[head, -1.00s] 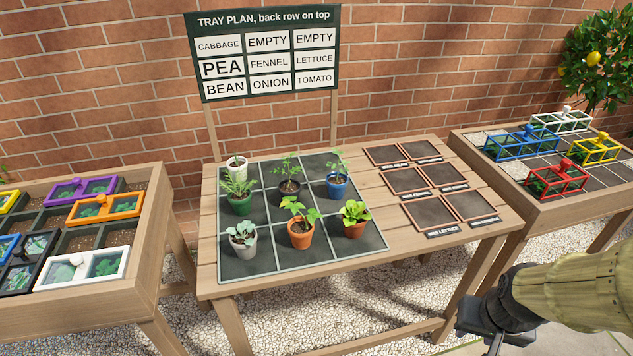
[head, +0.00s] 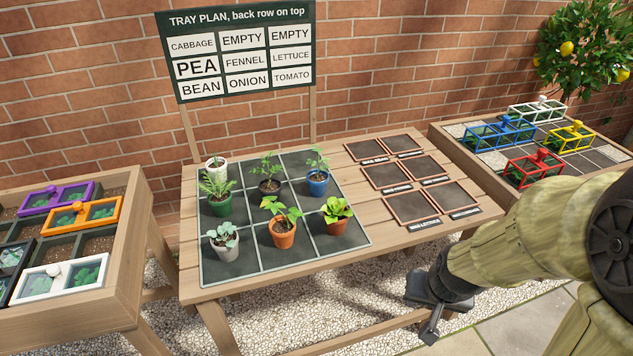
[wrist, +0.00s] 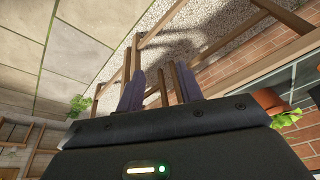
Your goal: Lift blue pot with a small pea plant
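My gripper (head: 431,325) hangs in front of the table's right part, below the table top and well apart from the pot. In the wrist view my gripper (wrist: 160,85) has its two fingers apart with nothing between them. The blue pot cannot be made out in the wrist view.
An orange pot (head: 283,236), a lettuce pot (head: 335,226), a black pot (head: 269,188), a green pot (head: 217,206), a grey pot (head: 226,251) and a white pot share the tray. Framed squares (head: 410,208) lie to its right. A sign (head: 240,50) stands behind. Planter tables flank both sides.

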